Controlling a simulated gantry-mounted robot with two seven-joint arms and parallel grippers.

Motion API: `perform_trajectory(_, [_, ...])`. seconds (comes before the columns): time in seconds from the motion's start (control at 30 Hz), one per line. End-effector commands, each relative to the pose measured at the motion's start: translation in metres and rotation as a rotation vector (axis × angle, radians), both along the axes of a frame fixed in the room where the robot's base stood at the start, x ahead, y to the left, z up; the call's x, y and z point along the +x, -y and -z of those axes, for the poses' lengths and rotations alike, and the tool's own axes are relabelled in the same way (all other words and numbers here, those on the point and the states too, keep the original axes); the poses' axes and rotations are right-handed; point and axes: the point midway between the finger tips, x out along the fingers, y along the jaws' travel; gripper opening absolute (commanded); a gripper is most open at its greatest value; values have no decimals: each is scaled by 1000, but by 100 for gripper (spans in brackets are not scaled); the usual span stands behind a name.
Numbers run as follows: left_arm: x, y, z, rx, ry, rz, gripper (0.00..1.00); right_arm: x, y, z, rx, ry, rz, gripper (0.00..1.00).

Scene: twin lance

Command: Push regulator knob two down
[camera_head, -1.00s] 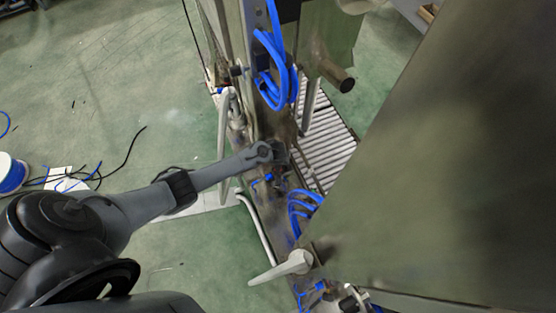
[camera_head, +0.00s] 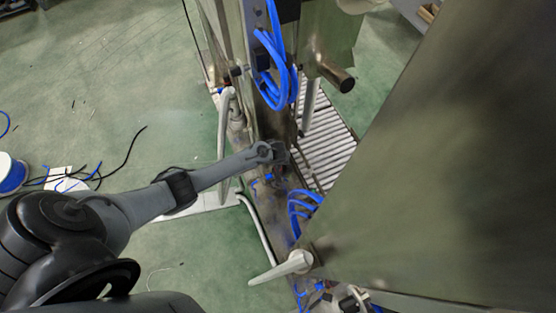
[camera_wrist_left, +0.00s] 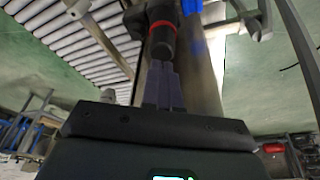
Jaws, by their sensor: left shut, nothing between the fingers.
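In the left wrist view a dark cylindrical knob (camera_wrist_left: 162,42) with a red ring hangs at the top centre, in front of a metal post. My left gripper (camera_wrist_left: 164,68) is shut and empty. Its fingertips lie right at the knob's lower end in the picture; I cannot tell whether they touch it. In the head view my left arm reaches in from the left, and the left gripper (camera_head: 282,152) is at the machine's frame, small and dark. The knob cannot be made out there. My right gripper is not in view.
Blue hoses (camera_head: 275,65) loop above the gripper and more blue hoses (camera_head: 300,212) lie below it. A grey lever handle (camera_head: 284,267) sticks out nearer me. A large metal panel (camera_head: 450,160) fills the right side. A roller conveyor (camera_head: 328,145) lies behind.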

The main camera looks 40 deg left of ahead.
Motion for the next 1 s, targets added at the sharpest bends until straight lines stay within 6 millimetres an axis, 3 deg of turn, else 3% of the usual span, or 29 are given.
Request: perform_trajectory(1.0, [0, 0, 18, 0, 0, -1, 0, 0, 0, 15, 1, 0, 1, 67])
